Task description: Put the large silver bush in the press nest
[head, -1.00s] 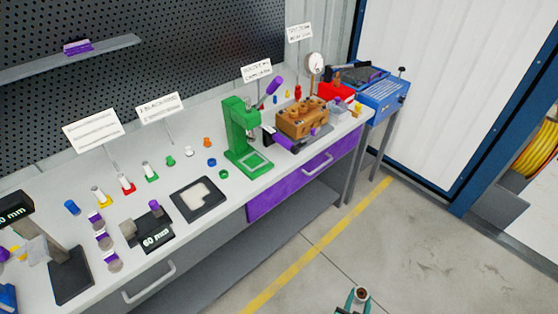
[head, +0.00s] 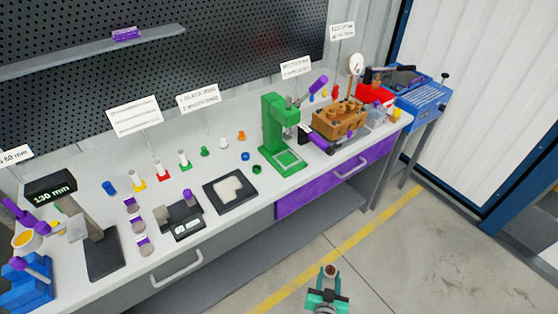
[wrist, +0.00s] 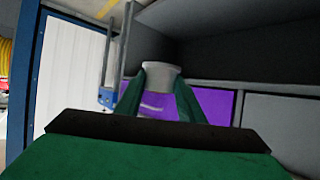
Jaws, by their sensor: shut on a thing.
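My gripper (head: 329,277) has green fingers and is shut on a grey, silver-looking bush (head: 330,270). It holds the bush upright over the floor, in front of the bench and below its front edge. In the wrist view the pale round bush (wrist: 160,76) sits between the two green fingers (wrist: 159,92). The green press (head: 277,130) stands on the bench, up and left of my gripper. Its square base plate with a pale centre (head: 289,160) looks empty; I cannot make out the nest's details.
The purple drawer front (head: 335,176) and bench edge lie between my gripper and the press. A brown block with holes (head: 339,120) stands right of the press, a black tray (head: 230,191) left of it. The floor around my gripper is clear.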

